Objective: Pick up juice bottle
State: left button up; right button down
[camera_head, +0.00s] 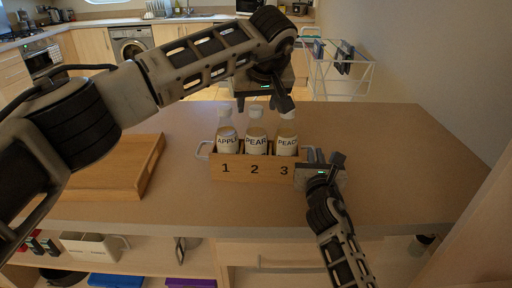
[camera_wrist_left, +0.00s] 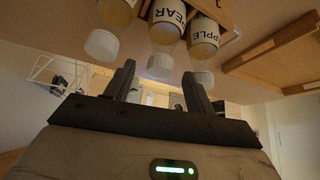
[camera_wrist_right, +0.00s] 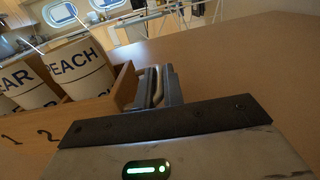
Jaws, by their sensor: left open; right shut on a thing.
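Three juice bottles with white caps stand upright in a wooden crate (camera_head: 230,171) numbered 1, 2, 3: APPLE (camera_head: 227,139), PEAR (camera_head: 256,138) and PEACH (camera_head: 287,138). My left gripper (camera_head: 262,104) is open just above the PEAR bottle, pointing down. In the left wrist view the PEAR cap (camera_wrist_left: 159,66) appears between its fingertips; I cannot tell whether they touch it. The APPLE cap (camera_wrist_left: 203,79) is to the right. My right gripper (camera_head: 319,158) is shut on the crate's right handle (camera_wrist_right: 157,88), beside the PEACH bottle (camera_wrist_right: 80,66).
A wooden tray (camera_head: 145,165) lies on the counter (camera_head: 390,150) at the left. The counter right of the crate is clear. A drying rack (camera_head: 340,72) stands behind. Shelves below the front edge hold a white bin (camera_head: 88,246) and other items.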

aim_at(256, 108)
pick_arm(q)
jog(key=shift+x, duration=2.75)
jog(key=shift+r, duration=0.1)
grip_shut()
